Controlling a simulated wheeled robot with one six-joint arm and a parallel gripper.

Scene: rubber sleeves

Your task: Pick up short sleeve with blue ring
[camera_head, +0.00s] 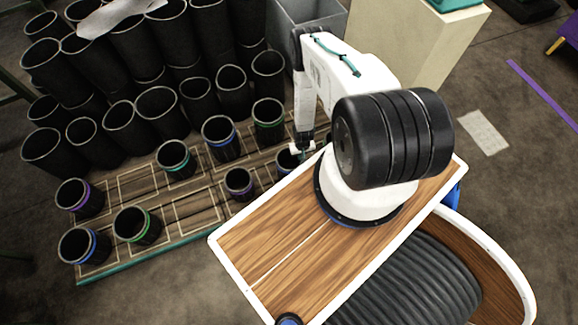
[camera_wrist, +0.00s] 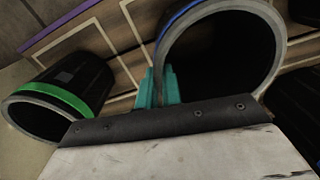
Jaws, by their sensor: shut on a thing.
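A short black sleeve with a blue ring (camera_head: 286,163) stands at the right end of the marked wooden board, partly hidden by my gripper and my base's top. In the wrist view this sleeve (camera_wrist: 225,48) fills the upper right, its grey rim and open mouth facing the camera and a bit of blue ring showing at the top. My gripper (camera_head: 302,150) is at its rim. In the wrist view its teal fingers (camera_wrist: 158,87) are shut on the sleeve's left wall, one finger inside the mouth and one outside. Whether the sleeve is off the board I cannot tell.
Close by on the board (camera_head: 197,211) stand a small purple-ringed sleeve (camera_head: 239,184), a taller blue-ringed sleeve (camera_head: 220,139) and a green-ringed sleeve (camera_head: 268,118). Another green-ringed sleeve (camera_wrist: 62,100) shows left in the wrist view. Many plain black sleeves (camera_head: 120,60) crowd the back left.

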